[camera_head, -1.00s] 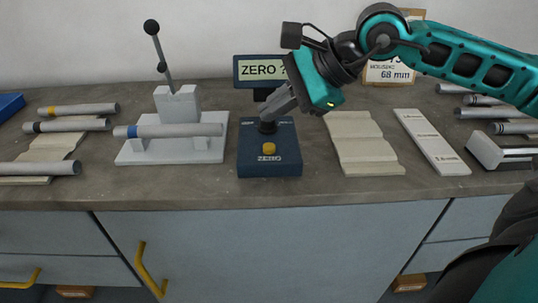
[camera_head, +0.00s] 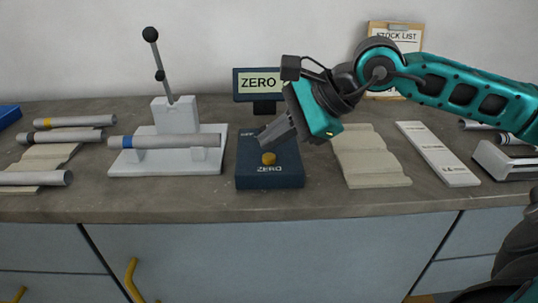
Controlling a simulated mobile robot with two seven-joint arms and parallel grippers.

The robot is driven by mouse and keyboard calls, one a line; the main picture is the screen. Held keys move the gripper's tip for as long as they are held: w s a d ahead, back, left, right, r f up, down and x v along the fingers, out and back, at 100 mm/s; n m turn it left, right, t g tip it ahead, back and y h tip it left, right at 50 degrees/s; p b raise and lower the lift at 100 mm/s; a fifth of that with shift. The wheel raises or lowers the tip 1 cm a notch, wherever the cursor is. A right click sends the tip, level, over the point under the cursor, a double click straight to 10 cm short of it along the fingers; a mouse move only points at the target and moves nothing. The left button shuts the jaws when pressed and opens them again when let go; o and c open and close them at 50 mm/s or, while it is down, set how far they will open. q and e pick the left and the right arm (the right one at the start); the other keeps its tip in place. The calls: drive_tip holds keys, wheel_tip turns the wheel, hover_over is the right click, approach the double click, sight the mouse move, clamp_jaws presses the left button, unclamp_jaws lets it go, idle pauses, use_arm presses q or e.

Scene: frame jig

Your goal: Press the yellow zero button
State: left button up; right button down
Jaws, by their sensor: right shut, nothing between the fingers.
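The yellow zero button (camera_head: 268,158) sits on top of a dark blue box (camera_head: 270,180) marked ZERO on the counter. A display (camera_head: 259,84) reading ZERO stands behind the box. My right gripper (camera_head: 264,142) comes in from the right, angled down to the left. Its fingers are shut and empty. The fingertips are over the back part of the box, just behind the button in the picture; I cannot tell whether they touch the box. The button is in plain sight. My left gripper is not in view.
A white jig (camera_head: 213,156) with a lever holds a grey tube (camera_head: 165,141) left of the box. A beige ridged rest (camera_head: 368,160) and a white labelled strip (camera_head: 437,155) lie to the right. More tubes lie at the far left and right.

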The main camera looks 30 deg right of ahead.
idle(0.5)
idle(0.9)
drive_tip(key=shift+f, duration=0.1)
drive_tip(key=shift+f+b, duration=0.4)
drive_tip(key=shift+b, duration=0.25)
